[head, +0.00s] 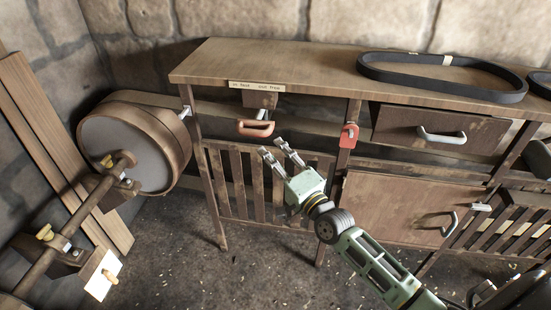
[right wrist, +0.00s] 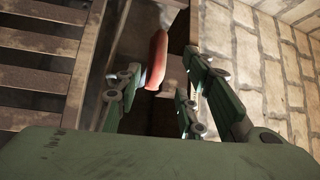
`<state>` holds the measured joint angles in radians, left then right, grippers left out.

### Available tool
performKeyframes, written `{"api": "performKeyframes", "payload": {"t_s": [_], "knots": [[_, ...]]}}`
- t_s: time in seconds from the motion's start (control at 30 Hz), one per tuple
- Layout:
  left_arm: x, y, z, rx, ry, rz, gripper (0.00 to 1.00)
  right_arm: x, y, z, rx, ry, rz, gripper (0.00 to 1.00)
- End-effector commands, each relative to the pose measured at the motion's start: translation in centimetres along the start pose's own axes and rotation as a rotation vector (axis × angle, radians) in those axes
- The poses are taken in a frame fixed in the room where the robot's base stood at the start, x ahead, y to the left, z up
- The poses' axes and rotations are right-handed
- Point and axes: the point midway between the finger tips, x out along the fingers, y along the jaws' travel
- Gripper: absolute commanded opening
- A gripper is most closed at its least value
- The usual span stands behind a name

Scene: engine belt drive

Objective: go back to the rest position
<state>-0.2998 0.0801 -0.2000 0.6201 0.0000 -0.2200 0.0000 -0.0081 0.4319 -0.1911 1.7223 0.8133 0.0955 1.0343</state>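My right gripper (head: 271,147) reaches in from the lower right in the head view, in front of the wooden bench. Its two fingers are spread and hold nothing. A red handle (head: 255,128) under the bench top is just beyond the fingertips. In the right wrist view the red handle (right wrist: 157,60) shows between the open fingers of the right gripper (right wrist: 155,90), nearer the left finger. I cannot tell whether they touch. My left gripper is not in view.
The wooden bench (head: 290,55) carries a black belt (head: 440,77). A closed drawer (head: 440,130) and a cabinet door (head: 400,208) are at right. A red latch (head: 348,136) is on a post. A large pulley (head: 135,145) stands at left.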

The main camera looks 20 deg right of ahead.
Motion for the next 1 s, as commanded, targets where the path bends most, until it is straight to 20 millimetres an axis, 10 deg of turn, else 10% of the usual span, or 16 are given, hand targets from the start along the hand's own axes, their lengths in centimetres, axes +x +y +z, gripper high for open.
{"api": "performKeyframes", "payload": {"t_s": [0.67, 1.0], "knots": [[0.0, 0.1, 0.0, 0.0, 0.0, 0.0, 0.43, -0.8, 1.5, 0.1, -0.023, 0.001, 0.03, 0.36], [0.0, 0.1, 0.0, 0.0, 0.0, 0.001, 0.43, -8.7, 21.8, 2.3, -0.405, -0.089, 0.445, 0.36]]}}
